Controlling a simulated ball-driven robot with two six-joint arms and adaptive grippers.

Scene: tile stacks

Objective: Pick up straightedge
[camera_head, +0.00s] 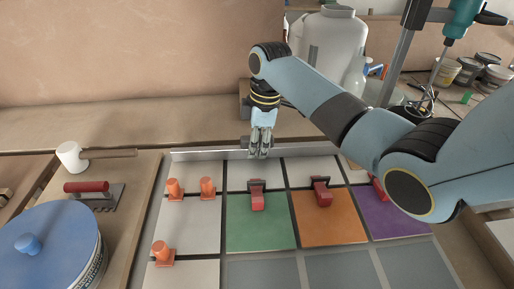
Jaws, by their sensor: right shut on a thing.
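The straightedge (203,155) is a long, thin grey metal bar along the far edge of the tiles. My right gripper (260,153) points down at the middle of the straightedge and is shut on it. The fingers cover a short part of the bar. Whether the bar is lifted off the surface is hard to tell. The right end of the bar is hidden behind my right arm. My left gripper does not show.
Green (262,232), orange (328,222) and purple (388,215) tiles carry red clamps. Orange pegs (208,187) stand on white tiles at left. A mallet (72,156), a red-handled trowel (95,192) and a blue-lidded bucket (50,238) sit left. A white jug (335,40) stands behind.

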